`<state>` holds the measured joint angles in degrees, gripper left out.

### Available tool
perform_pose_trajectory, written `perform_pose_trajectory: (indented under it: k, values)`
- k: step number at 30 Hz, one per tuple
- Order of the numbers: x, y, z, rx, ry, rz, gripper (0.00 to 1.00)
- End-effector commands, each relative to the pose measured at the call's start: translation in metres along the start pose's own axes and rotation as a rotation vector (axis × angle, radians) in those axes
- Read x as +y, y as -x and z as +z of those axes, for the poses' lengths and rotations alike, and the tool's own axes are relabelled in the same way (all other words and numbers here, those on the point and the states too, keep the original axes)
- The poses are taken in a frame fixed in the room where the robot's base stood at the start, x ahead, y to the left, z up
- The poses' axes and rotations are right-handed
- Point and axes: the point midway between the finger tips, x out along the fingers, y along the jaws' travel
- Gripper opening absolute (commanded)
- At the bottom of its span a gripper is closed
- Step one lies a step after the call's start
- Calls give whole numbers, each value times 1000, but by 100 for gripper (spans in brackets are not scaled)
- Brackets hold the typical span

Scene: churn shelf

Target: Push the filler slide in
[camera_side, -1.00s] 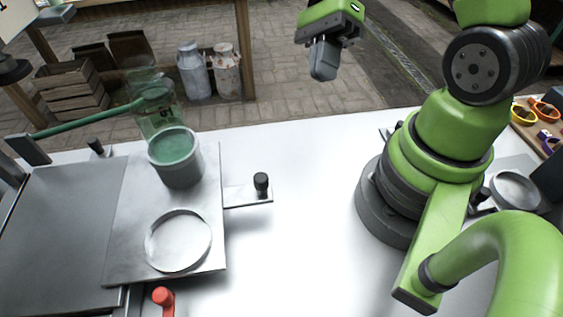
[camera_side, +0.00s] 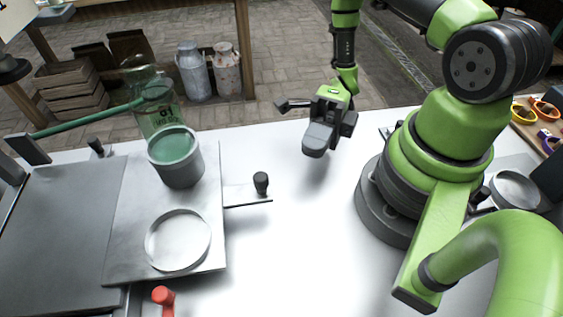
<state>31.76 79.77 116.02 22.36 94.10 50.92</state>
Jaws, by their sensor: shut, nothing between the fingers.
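The filler slide (camera_side: 240,197) is a flat light metal strip that sticks out from the right edge of the metal plate (camera_side: 207,232). A black knob (camera_side: 261,182) stands upright near its outer end. The filler (camera_side: 178,160), a grey cylinder with green contents, stands on the plate behind and left of the slide. My gripper (camera_side: 314,150) is shut and empty. It is above the white table, right of and behind the knob, and apart from it.
A round shallow dish or ring (camera_side: 178,240) sits at the plate's front. A red knob (camera_side: 163,297) stands at the front edge of view. White table between slide and arm base is clear.

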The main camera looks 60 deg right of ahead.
Motion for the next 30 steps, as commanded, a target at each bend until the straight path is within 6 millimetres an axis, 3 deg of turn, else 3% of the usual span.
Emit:
perform_pose_trajectory:
  k: [5,9,15,30]
  values:
    - [0,-40,-2,10,-6,-1,0]
    - [0,-53,14,8,2,-3,0]
    - [0,-63,26,3,2,-3,0]
    - [-1,-69,34,4,4,-6,0]
